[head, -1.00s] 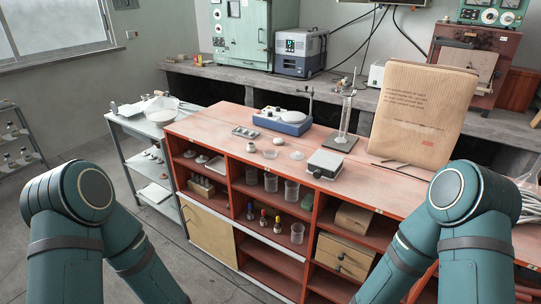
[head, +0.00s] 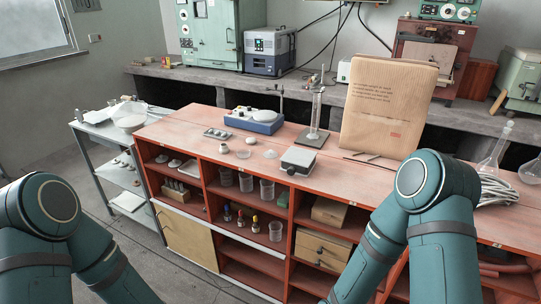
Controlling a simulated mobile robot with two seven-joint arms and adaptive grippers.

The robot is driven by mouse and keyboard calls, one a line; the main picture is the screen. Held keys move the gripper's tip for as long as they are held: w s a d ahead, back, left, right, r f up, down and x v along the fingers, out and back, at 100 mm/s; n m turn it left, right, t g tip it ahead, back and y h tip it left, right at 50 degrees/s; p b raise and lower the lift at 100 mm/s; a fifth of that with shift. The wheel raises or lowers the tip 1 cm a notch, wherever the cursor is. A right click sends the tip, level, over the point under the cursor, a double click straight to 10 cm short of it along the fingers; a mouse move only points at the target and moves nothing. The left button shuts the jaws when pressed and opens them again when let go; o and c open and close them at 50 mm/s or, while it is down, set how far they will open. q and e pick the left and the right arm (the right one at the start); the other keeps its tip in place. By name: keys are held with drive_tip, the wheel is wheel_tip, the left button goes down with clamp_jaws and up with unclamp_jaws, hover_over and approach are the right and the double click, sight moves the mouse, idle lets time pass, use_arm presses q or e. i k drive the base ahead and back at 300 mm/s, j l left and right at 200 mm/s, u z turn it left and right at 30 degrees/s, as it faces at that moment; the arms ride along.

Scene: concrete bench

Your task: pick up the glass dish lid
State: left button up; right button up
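Small glassware stands on the red bench top (head: 190,134). A low, pale, clear piece (head: 270,154) that looks like the glass dish lid lies left of a grey box-shaped instrument (head: 299,160). A small round glass dish (head: 243,154) sits just to its left, and a small white jar (head: 223,148) is further left. These pieces are too small to tell for certain which is the lid. Nothing touches them. Both my arms show at the bottom corners, well short of the glassware. Neither of my grippers is in view.
A blue instrument (head: 254,121), a stand with a glass cylinder (head: 316,115) and a large brown paper bag (head: 389,105) stand behind. Flasks (head: 494,150) and coiled cable (head: 497,191) are at the right. The bench front between my arms is clear.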

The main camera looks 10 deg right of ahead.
sight(269, 154)
drive_tip(key=i+j+z, duration=0.15)
drive_tip(key=i+j, duration=0.2)
drive_tip(key=i+j+z, duration=0.15)
drive_tip(key=i+j, duration=0.2)
drive_tip(key=j, duration=0.2)
drive_tip(key=i+j+z, duration=0.15)
drive_tip(key=i+j, duration=0.15)
drive_tip(key=j, duration=0.2)
